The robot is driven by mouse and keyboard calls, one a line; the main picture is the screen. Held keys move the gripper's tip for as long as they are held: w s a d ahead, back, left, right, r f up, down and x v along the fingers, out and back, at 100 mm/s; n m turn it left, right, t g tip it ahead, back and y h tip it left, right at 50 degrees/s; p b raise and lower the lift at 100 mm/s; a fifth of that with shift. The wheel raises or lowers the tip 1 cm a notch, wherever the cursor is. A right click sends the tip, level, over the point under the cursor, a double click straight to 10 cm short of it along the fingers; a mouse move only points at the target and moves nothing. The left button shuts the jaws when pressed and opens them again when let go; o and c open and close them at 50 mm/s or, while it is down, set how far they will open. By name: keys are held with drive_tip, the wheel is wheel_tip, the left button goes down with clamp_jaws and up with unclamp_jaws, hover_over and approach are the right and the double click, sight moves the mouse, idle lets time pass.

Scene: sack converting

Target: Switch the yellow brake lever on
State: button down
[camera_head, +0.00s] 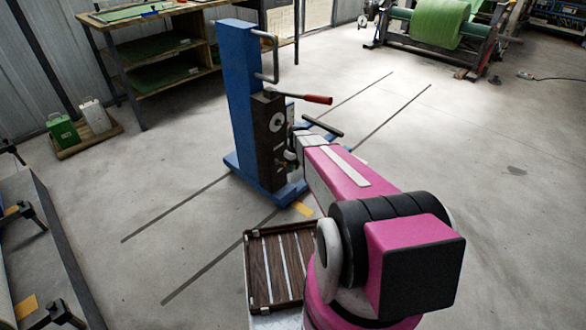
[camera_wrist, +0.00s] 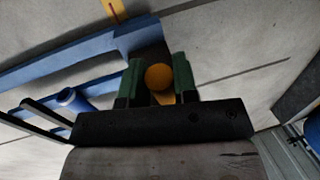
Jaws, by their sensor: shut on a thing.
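The yellow brake lever shows in the wrist view as a round orange-yellow knob (camera_wrist: 158,77) with a bit of yellow shaft below it. My gripper (camera_wrist: 158,68) has its green-padded fingers on both sides of the knob, shut on it. The lever belongs to a blue upright machine (camera_head: 238,95) with a dark mechanism box (camera_head: 268,125) in the head view. There my pink arm reaches to the box's front, and the arm hides the yellow lever and most of the gripper.
A red-handled lever (camera_head: 317,99) and a black bar (camera_head: 323,126) stick out above my wrist. A brown slatted tray (camera_head: 262,270) lies near my arm. A workbench (camera_head: 150,55) stands behind, and a green roll machine (camera_head: 438,24) at the back right. The right floor is open.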

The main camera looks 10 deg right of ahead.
drive_tip(key=shift+w+a+r+g+h, duration=0.2)
drive_tip(key=shift+r+g+h, duration=0.1)
drive_tip(key=shift+r+g, duration=0.25)
drive_tip(key=c, duration=0.9)
unclamp_jaws()
drive_tip(key=v, duration=1.1)
drive_tip(key=shift+s, duration=0.1)
drive_tip(key=shift+f, duration=0.1)
